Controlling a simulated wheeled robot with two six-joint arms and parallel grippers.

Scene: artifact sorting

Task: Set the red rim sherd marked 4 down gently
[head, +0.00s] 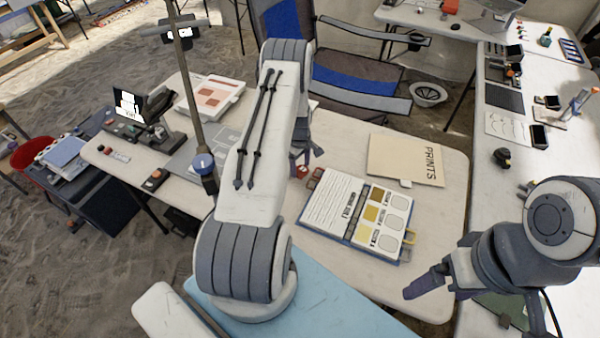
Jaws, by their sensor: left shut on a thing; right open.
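A small red piece, the red rim sherd (302,171), shows just below my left gripper (304,158), over the white table left of the open binder. Its number is too small to read. My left gripper is shut on it and points down, partly hidden behind my own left arm. I cannot tell whether the sherd touches the table.
The open binder (335,203) with color swatches lies right of the sherd, with brownish pieces (315,175) at its left edge. A tan PRINTS folder (405,160) lies behind. A grey mat (195,155) and a lamp pole (190,100) are on the left. The table's front right is clear.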

